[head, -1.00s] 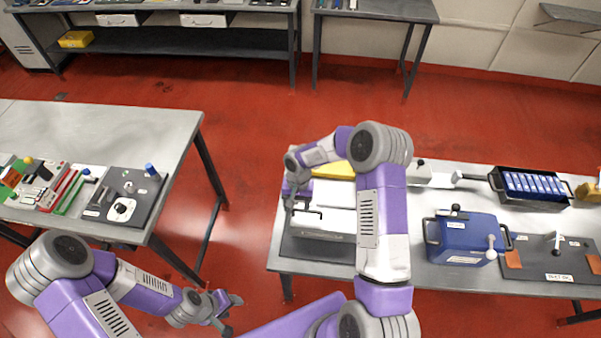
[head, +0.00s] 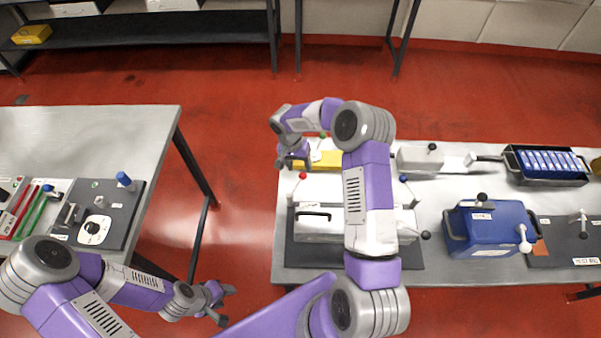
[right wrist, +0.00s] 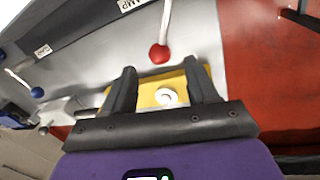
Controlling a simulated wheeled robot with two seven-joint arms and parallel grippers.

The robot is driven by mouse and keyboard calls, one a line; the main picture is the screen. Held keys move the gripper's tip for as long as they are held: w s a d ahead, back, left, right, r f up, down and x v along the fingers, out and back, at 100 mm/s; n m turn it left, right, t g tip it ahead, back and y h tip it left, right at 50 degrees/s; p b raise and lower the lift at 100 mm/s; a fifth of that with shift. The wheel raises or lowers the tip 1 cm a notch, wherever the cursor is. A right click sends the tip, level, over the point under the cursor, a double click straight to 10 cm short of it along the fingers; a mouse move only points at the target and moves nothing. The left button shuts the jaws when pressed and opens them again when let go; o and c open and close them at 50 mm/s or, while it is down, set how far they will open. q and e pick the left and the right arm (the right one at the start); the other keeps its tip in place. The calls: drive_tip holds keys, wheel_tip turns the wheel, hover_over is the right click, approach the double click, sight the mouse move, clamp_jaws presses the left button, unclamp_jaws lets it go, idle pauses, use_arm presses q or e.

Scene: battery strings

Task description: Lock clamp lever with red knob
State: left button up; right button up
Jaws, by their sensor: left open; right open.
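The red knob (head: 303,175) tips a lever at the left end of a white block (head: 335,232) on a dark base plate (head: 410,255). In the right wrist view the red knob (right wrist: 158,53) ends a pale lever (right wrist: 165,22), just beyond and between my right fingertips. My right gripper (head: 293,164) is open, by the knob; it also shows in the right wrist view (right wrist: 160,72). I cannot tell whether it touches the knob. My left gripper (head: 222,304) is open and empty, over the floor between the tables.
A blue-knobbed lever (head: 403,178) and a black-knobbed one (head: 425,235) stand at the block's right. A yellow item (head: 328,159) lies behind. A blue box (head: 488,228) and a battery tray (head: 545,165) stand further right. My right forearm partly covers the block.

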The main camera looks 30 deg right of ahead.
sight(302, 173)
drive_tip(key=shift+s+d+f, duration=0.1)
drive_tip(key=shift+d+f, duration=0.05)
drive_tip(key=shift+f, duration=0.7)
drive_tip(key=shift+s+d+f, duration=0.1)
drive_tip(key=shift+s+f, duration=0.05)
drive_tip(key=shift+f, duration=0.65)
drive_tip(key=shift+s+d+f, duration=0.1)
drive_tip(key=shift+d+f, duration=0.05)
drive_tip(key=shift+f, duration=0.7)
clamp_jaws()
